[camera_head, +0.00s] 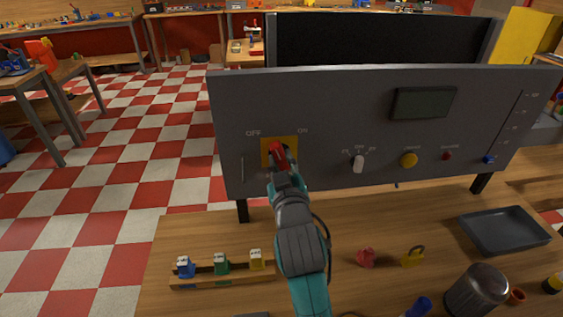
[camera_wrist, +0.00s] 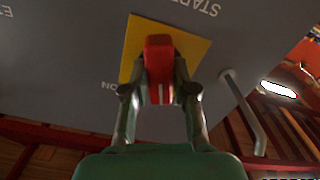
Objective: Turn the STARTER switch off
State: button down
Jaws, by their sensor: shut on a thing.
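The STARTER switch is a red handle (camera_head: 276,149) on a yellow plate (camera_head: 265,156) at the left of the grey panel. OFF is printed at the plate's upper left and ON at its upper right. My gripper (camera_head: 281,163) is at the handle, its fingers partly hiding it. In the wrist view, the red handle (camera_wrist: 159,58) stands between the two fingers of my gripper (camera_wrist: 159,92), which is shut on it. The yellow plate (camera_wrist: 197,50) lies behind, with part of its lettering upside down. I cannot tell exactly which way the handle points.
The grey panel (camera_head: 330,105) also carries a white knob (camera_head: 358,164), a yellow button (camera_head: 408,160), a red button (camera_head: 446,156) and a blue slider (camera_head: 489,159). A metal handle (camera_wrist: 243,110) stands beside the plate. Blocks, a tray (camera_head: 504,231) and a metal cup (camera_head: 477,291) are on the table.

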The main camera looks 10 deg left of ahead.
jog(key=n, duration=0.4)
jog(key=shift+n, duration=0.4)
dwell(0.4)
jog(key=c, duration=0.9)
grip_release()
jog(key=v, duration=1.2)
